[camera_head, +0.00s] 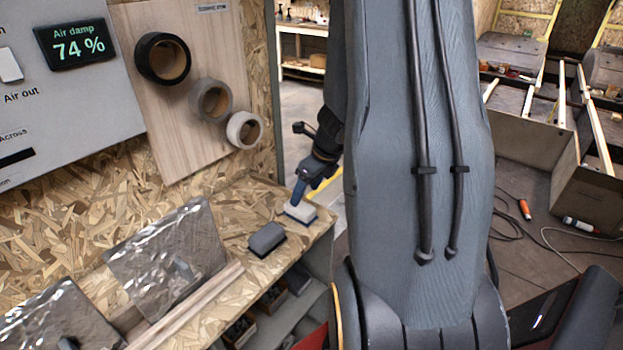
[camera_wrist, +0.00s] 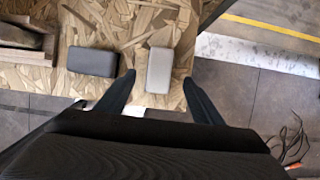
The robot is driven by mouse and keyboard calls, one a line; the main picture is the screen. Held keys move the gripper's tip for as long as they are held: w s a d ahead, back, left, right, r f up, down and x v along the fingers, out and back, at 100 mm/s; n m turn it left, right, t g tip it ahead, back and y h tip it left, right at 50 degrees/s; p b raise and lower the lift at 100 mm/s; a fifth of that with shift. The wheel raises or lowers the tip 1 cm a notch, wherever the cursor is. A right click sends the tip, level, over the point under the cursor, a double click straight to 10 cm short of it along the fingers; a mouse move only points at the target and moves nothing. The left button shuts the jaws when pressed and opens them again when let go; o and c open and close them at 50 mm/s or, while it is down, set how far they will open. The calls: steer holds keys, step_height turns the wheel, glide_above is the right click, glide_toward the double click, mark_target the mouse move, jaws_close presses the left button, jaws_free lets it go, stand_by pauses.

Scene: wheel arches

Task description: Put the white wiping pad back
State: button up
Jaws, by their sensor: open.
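The white wiping pad (camera_wrist: 159,70) lies on the chipboard bench top (camera_wrist: 110,22), close to the bench's edge. It also shows in the head view (camera_head: 301,212) at the bench's right end. A grey pad (camera_wrist: 92,61) lies to its left, apart from it; the head view shows this pad too (camera_head: 267,240). My gripper (camera_wrist: 157,82) is open, with one finger on each side of the white pad in the wrist view. In the head view my gripper (camera_head: 300,192) is just above the white pad. I cannot tell whether the fingers touch it.
Three tape rolls (camera_head: 211,99) hang on a wooden board above the bench. A wall panel (camera_head: 70,75) reads "Air damp 74 %". Crinkled clear sheets (camera_head: 168,262) and wooden strips (camera_head: 185,308) lie left of the pads. Beyond the bench edge is open floor with cables (camera_wrist: 292,142).

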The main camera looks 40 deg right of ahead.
steer(key=s+a+r+n+g, duration=0.1)
steer(key=s+a+r+n, duration=0.2)
steer(key=a+n, duration=0.4)
steer(key=s+a+r+n, duration=0.3)
steer(key=a+n, duration=0.5)
steer(key=n, duration=0.7)
steer(key=s+a+r+n+g+h, duration=0.1)
steer(key=s+a+r+n, duration=0.2)
steer(key=n, duration=0.8)
steer(key=s+a, duration=0.2)
steer(key=a, duration=0.2)
steer(key=shift+s+a+r+g+p, duration=0.15)
steer(key=shift+s+a+g+p, duration=0.15)
steer(key=shift+a, duration=0.1)
steer(key=shift+w, duration=0.1)
steer(key=shift+f+b, duration=0.85)
steer(key=shift+f, duration=0.15)
